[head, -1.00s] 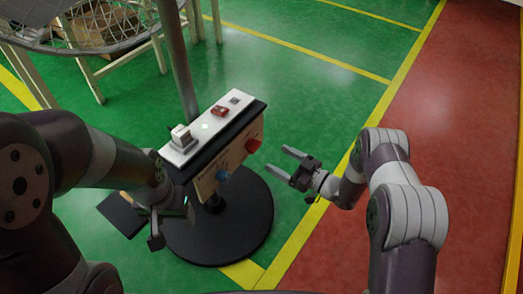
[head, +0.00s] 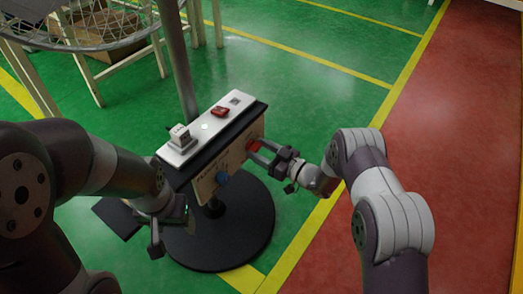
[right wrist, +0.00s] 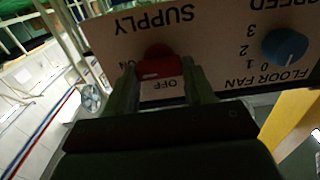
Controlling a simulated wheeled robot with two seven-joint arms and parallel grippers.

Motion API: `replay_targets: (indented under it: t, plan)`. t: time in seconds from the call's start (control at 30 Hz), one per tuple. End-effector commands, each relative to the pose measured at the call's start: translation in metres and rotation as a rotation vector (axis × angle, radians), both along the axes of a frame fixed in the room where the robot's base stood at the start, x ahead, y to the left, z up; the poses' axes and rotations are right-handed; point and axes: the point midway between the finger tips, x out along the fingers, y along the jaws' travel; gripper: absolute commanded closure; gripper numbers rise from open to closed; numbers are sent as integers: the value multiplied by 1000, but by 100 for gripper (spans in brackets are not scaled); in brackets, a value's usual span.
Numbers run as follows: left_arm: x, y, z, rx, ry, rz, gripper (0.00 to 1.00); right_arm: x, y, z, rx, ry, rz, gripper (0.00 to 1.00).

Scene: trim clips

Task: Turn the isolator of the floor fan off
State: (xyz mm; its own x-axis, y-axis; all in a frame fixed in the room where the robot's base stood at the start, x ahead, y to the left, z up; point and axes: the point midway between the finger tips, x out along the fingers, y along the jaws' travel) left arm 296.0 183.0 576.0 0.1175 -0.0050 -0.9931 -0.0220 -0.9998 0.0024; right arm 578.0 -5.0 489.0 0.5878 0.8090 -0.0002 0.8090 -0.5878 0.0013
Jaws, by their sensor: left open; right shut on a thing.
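The floor fan's control box (head: 207,183) stands on a post over a round black base. On its front face are a red isolator knob (head: 254,145) and a blue speed knob (head: 222,178). My right gripper (head: 262,153) is shut on the red knob. In the right wrist view the red knob (right wrist: 160,62) sits between the fingers, below the word SUPPLY, with OFF and part of ON readable beside it. The blue knob (right wrist: 285,47) shows there too, with its numbers. My left gripper (head: 156,225) is open and empty, left of the box and low.
The wire fan guard (head: 95,25) and a rack with cardboard boxes stand at the upper left. The green floor behind the box is clear.

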Motion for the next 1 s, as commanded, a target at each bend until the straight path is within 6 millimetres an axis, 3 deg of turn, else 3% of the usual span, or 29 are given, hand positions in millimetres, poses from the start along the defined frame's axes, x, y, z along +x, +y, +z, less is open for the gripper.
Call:
replay_targets:
  t: [0.37, 1.0]
  plan:
    - [0, 0, 0, 0, 0, 0, 35, -1, 0, 0, -71, -98, 0, 77]
    - [0, 0, -2, 0, 0, 0, 35, -3, 1, -2, -416, -572, 0, 77]
